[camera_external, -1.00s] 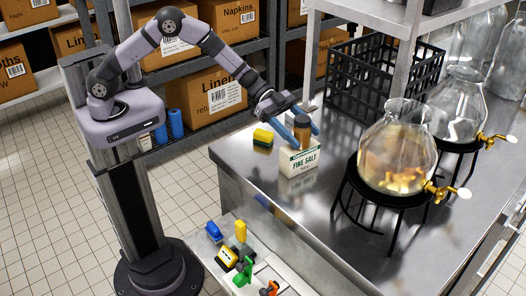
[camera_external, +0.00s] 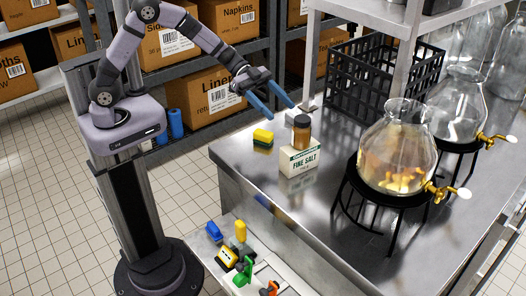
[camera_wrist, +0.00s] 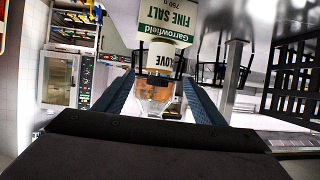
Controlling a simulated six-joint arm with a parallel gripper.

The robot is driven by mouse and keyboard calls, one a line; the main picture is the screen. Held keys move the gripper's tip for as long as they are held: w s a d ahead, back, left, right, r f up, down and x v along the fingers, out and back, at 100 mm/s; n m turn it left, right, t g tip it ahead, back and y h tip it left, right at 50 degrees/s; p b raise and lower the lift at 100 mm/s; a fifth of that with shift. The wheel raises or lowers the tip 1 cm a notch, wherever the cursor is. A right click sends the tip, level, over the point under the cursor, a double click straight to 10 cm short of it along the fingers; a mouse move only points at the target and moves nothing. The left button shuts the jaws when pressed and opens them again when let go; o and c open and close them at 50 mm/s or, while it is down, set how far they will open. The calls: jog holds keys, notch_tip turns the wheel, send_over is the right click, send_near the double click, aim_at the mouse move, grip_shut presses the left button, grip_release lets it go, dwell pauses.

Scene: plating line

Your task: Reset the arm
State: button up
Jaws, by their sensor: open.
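My gripper (camera_external: 279,100) is open and empty, with its two blue fingers spread above the left back part of the steel counter (camera_external: 240,150). A brown spice jar (camera_external: 301,132) stands on top of a white and green fine salt box (camera_external: 299,160), to the right of and below the fingers. In the wrist view the jar (camera_wrist: 154,92) and the salt box (camera_wrist: 167,18) show upside down beyond the fingers, apart from them.
A black crate (camera_external: 375,85) stands behind. A glass dispenser (camera_external: 395,150) on a black stand is to the right. A lower shelf holds several small coloured items (camera_external: 240,232).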

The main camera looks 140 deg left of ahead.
jog(key=shift+s, duration=0.25)
jog(key=shift+r, duration=0.1)
jog(key=w+d+r+n+g+y+p, duration=0.1)
jog(key=w+d+r+g+y+p, duration=0.35)
jog(key=w+d+p, duration=0.5)
jog(key=s+d+f+m+g+h+p, duration=0.1)
jog(key=s+d+g, duration=0.3)
jog(key=s+d, duration=0.8)
jog(key=s+d+f+g+h+p, duration=0.1)
jog(key=s+d+g+h, duration=0.3)
jog(key=s+d, duration=0.8)
jog(key=d+g+p, duration=0.1)
jog(key=d, duration=0.6)
jog(key=shift+d+f+m+p, duration=0.15)
jog(key=shift+f+m+p, duration=0.15)
jog(key=shift+f+m, duration=0.1)
